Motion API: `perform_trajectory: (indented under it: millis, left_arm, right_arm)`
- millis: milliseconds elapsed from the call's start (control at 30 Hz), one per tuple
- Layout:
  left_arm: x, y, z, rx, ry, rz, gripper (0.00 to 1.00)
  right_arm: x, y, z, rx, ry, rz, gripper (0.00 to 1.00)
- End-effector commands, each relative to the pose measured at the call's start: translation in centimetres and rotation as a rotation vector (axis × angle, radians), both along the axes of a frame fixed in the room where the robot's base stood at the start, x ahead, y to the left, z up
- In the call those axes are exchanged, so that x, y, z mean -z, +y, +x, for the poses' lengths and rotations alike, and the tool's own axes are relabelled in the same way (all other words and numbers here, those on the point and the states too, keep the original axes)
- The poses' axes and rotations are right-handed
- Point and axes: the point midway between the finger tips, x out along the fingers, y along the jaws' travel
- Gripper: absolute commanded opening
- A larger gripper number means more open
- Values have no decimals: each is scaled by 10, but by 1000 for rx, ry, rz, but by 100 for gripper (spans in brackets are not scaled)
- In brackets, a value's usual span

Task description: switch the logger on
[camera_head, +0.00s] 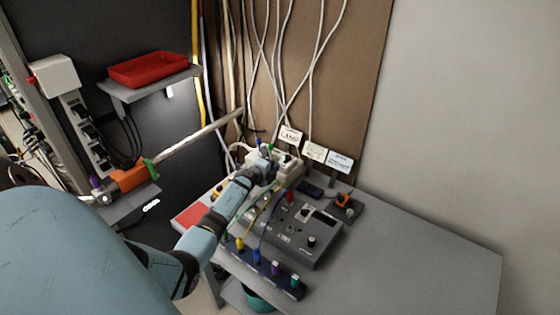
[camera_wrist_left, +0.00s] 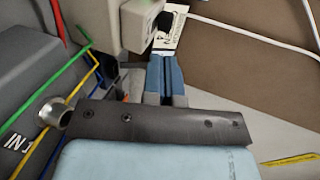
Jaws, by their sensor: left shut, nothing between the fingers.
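My left gripper (camera_head: 266,157) reaches over the table to its back edge. In the left wrist view its two blue fingers (camera_wrist_left: 165,76) are together and empty, beside a pale outlet box (camera_wrist_left: 130,22) with a dark plug in it. That box also shows in the head view (camera_head: 290,168), partly behind the gripper. I cannot tell whether the fingers touch it. Label cards (camera_head: 291,135) stand behind; one seems to read LAMP, the others are too small to read. I cannot tell which thing is the logger, nor see its switch state. My right gripper is not in view.
A grey instrument box (camera_head: 318,245) with knobs and coloured wires stands on the table, with a strip of coloured plugs (camera_head: 270,272) before it. A small device with an orange knob (camera_head: 346,203) is at the back. The table's right side (camera_head: 430,265) is clear. A red tray (camera_head: 148,68) sits on a shelf.

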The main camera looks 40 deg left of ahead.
Motion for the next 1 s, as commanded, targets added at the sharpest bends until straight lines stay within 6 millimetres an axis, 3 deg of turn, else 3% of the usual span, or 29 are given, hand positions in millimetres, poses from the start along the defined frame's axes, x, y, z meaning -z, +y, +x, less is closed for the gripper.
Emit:
perform_trajectory:
  millis: [33, 200, 400, 1000]
  left_arm:
    - [-7, -1, -13, 1, 3, 5, 0]
    - [-16, -5, -43, 2, 2, 3, 0]
    - [-21, -7, -64, 1, 0, 1, 0]
    - [-22, -8, -68, 1, -1, 0, 0]
  right_arm:
    - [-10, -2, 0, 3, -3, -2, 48]
    - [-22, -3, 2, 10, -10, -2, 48]
    - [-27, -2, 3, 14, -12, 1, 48]
    - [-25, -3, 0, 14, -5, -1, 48]
